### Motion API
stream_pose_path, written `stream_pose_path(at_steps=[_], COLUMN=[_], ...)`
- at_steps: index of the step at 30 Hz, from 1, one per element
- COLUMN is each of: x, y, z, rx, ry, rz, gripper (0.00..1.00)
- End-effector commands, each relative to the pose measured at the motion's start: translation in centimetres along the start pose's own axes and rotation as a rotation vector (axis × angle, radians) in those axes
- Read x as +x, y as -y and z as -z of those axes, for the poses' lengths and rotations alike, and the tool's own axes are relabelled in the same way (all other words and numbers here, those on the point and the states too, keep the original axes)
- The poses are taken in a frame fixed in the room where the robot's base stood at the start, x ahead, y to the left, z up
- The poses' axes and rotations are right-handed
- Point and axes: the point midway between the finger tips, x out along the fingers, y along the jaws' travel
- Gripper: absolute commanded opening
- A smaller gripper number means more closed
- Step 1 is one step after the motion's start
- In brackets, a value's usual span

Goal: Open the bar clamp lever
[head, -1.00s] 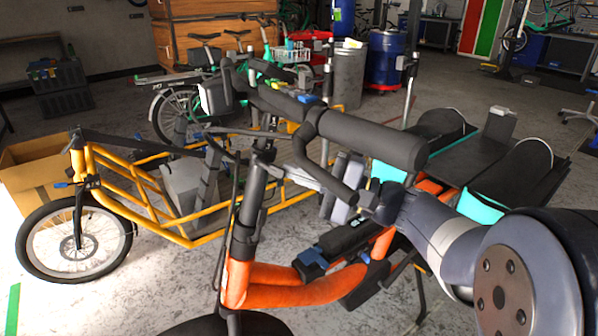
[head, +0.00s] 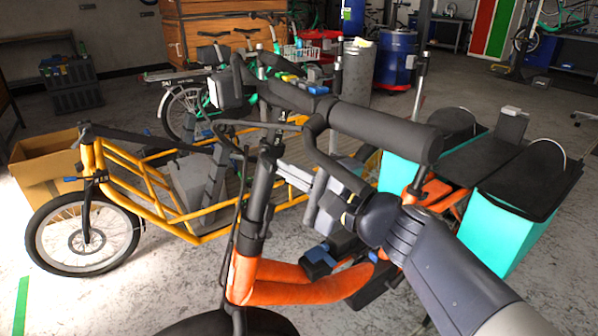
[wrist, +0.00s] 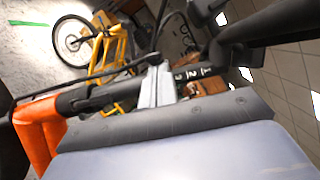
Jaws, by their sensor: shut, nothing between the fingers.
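The orange cargo bike (head: 290,290) stands in front of me, with its dark steering stem (head: 258,200) rising to a black handlebar (head: 385,133). In the wrist view the stem (wrist: 95,97) runs sideways and carries white number marks. My gripper shows in the wrist view (wrist: 158,86) as two pale grey fingers held together, empty. They overlap the stem beside the marks; I cannot tell whether they touch it. In the head view my gripper is partly hidden behind the handlebar grip and my wrist. I cannot clearly pick out the clamp lever among the dark parts at the stem top.
A yellow cargo bike (head: 185,220) stands behind at the left, near a cardboard box (head: 38,185). Black-topped turquoise bags (head: 500,225) flank the orange bike's rear. Cables and the handlebar crowd the space around my gripper. The floor at front left is clear.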

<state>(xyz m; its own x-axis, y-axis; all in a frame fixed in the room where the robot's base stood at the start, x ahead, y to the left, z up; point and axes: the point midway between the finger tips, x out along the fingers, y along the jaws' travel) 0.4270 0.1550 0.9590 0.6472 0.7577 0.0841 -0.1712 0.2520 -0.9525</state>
Motion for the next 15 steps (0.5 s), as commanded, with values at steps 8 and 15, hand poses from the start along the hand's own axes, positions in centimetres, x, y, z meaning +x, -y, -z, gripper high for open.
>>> stream_pose_path(at_steps=[8,15], x=[0.5,0.8], y=[-0.2,0.0], z=[-1.5,-2.0], rx=[-0.003,-0.002], ry=[0.005,0.005], rz=[0.001,0.001], gripper=[0.0,0.0])
